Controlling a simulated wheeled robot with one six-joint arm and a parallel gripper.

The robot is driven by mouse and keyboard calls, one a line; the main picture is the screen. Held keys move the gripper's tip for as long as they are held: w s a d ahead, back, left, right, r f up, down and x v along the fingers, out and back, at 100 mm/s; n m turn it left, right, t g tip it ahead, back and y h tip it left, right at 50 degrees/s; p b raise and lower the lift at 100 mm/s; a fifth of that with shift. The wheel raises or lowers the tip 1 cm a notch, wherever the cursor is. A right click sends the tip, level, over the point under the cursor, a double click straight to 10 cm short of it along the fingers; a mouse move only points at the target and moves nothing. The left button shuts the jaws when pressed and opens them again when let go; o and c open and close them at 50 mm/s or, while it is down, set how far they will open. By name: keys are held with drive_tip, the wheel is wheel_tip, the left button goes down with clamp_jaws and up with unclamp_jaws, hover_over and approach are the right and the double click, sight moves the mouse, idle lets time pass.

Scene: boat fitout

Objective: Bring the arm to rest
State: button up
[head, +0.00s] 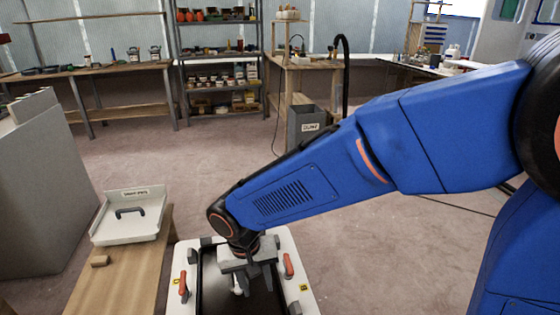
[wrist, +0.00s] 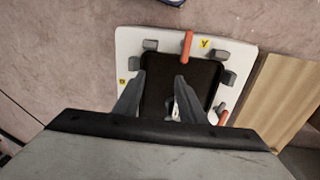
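My gripper (head: 240,282) points down over a white frame (head: 184,262) with a dark middle. In the wrist view its two grey fingers (wrist: 160,78) stand apart over the dark panel (wrist: 205,72), with nothing seen held between their tips. A small pale thing shows beside the right finger, too small to name. My arm reaches out from the right of the head view, bent down at the wrist. The frame carries orange-red levers (head: 289,265) (wrist: 187,46), grey blocks around the opening and yellow letter labels. My gripper hides part of the opening.
Left of the frame, a wooden bench (head: 128,270) bears a white labelled tray (head: 140,232) with a dark grey handle (head: 130,212) in it, and a small wooden block (head: 99,261). A grey bin (head: 306,128), shelves (head: 220,62) and workbenches stand behind. Open floor lies between.

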drive_tip(key=w+d+r+m+t+y, duration=0.1)
drive_tip(key=d+r, duration=0.4)
drive_tip(key=d, duration=0.5)
drive_tip(key=w+d+r, duration=0.1)
drive_tip(key=d+r, duration=0.3)
drive_tip(key=d, duration=0.5)
drive_tip(key=s+d+r+t, duration=0.1)
drive_tip(key=s+d+r, duration=0.1)
drive_tip(key=s+d, duration=0.3)
drive_tip(key=s+d+r+m+t, duration=0.1)
drive_tip(key=s+d, duration=0.3)
drive_tip(key=d, duration=0.7)
drive_tip(key=shift+s+r+t, duration=0.4)
drive_tip(key=shift+r+t, duration=0.2)
drive_tip(key=shift+r, duration=0.05)
drive_tip(key=shift+w, duration=0.1)
